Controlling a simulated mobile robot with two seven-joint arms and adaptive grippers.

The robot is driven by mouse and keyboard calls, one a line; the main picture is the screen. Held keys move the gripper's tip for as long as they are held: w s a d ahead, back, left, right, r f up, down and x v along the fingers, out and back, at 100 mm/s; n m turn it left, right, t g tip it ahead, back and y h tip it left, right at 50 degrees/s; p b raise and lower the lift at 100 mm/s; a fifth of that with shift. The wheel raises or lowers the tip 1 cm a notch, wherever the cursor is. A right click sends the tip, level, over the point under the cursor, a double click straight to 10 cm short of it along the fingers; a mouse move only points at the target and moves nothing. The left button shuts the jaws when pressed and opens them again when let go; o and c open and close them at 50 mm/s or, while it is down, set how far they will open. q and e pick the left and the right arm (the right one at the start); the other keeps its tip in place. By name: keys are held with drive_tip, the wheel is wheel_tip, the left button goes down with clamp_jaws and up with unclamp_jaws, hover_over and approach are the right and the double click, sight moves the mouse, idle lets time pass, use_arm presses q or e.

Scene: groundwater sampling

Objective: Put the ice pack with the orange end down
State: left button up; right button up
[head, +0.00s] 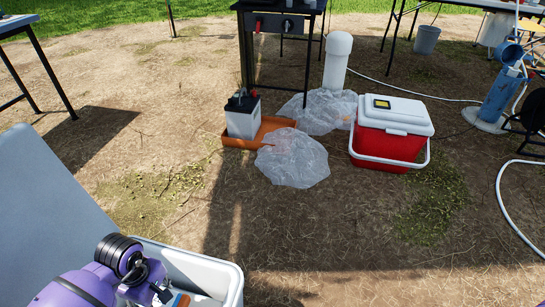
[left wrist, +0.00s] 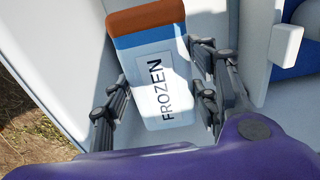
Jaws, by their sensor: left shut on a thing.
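The ice pack (left wrist: 160,88) is a white block labelled FROZEN, with a blue band and an orange end. My left gripper (left wrist: 160,100) is shut on it, one finger on each side. The orange end points away from my wrist, to the top of the left wrist view. The pack is inside an open pale cooler (left wrist: 68,62). In the head view the cooler (head: 236,282) is at the bottom left, and a bit of the pack (head: 182,300) shows beside my purple wrist. I cannot tell whether the pack touches the cooler floor. My right gripper is not in view.
A blue item (left wrist: 302,35) is at the right of the left wrist view. A red cooler (head: 388,145), plastic bags (head: 293,160) and a battery (head: 242,118) in an orange tray (head: 275,125) are farther off.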

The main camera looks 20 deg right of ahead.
use_arm(q)
wheel_tip(320, 180, down, 2)
drive_tip(key=shift+w+a+f+b, duration=0.1)
drive_tip(key=shift+a+b, duration=0.05)
drive_tip(key=shift+b, duration=0.2)
wheel_tip(320, 180, down, 5)
drive_tip(key=shift+f+b, duration=0.2)
drive_tip(key=shift+b, duration=0.95)
wheel_tip(320, 180, down, 3)
drive_tip(key=shift+f+b, duration=0.1)
drive_tip(key=shift+b, duration=0.6)
drive_tip(key=shift+f, duration=0.25)
drive_tip(key=shift+r, duration=0.1)
drive_tip(key=o, duration=1.3)
drive_tip(key=shift+f, duration=0.2)
drive_tip(key=shift+o, duration=0.5)
